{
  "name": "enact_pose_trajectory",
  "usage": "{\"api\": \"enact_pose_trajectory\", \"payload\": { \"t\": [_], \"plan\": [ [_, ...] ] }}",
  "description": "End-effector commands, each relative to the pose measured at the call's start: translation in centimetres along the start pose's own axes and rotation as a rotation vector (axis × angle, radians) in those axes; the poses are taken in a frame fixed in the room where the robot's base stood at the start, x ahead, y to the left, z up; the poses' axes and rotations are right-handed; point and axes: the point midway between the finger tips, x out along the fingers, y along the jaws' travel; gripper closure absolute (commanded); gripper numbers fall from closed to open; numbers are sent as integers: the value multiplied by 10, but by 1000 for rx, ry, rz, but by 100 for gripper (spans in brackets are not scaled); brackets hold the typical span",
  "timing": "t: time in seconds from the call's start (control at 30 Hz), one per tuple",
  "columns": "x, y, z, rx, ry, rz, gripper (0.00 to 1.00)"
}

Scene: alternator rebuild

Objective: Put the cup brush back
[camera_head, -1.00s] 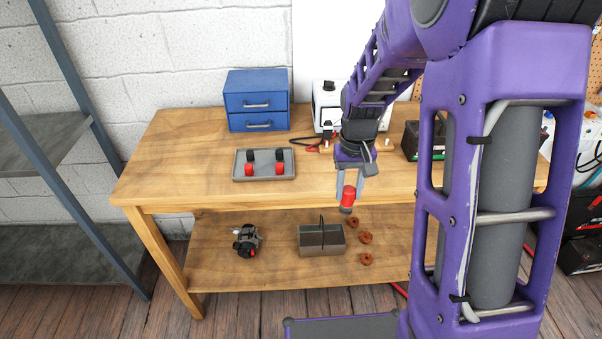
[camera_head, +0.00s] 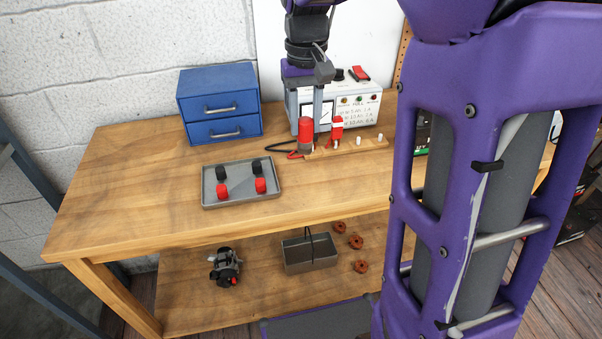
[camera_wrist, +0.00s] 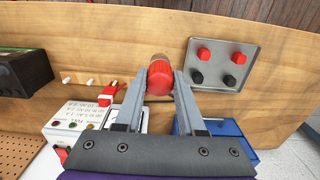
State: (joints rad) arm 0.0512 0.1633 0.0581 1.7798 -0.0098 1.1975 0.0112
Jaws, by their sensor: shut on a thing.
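The cup brush, a red piece with a grey lower end (camera_head: 305,132), is held upright in my gripper (camera_head: 311,120). In the wrist view the cup brush (camera_wrist: 160,76) sits between the two grey fingertips, and my gripper (camera_wrist: 161,82) is shut on it. It is over the table in front of the meter box, just left of a wooden peg rack (camera_head: 370,145). I cannot tell whether its lower end touches anything. The rack bears a red-and-white piece (camera_head: 337,128) and bare white pegs (camera_head: 358,140); it also shows in the wrist view (camera_wrist: 92,82).
A white meter box (camera_head: 365,112) stands behind the rack. A blue drawer cabinet (camera_head: 220,105) and a grey tray (camera_head: 240,199) with red and black knobs are to the left. A black and red lead (camera_head: 283,148) lies near the brush. The table's front left (camera_head: 130,210) is clear.

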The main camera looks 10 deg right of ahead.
Motion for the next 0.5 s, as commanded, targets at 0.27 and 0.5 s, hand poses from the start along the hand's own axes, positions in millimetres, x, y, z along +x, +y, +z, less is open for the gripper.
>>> {"api": "enact_pose_trajectory", "payload": {
  "t": [0.27,0.5],
  "plan": [
    [42,0,1,0,-3,0,100],
    [76,0,1,0,-5,0,100]
  ]
}}
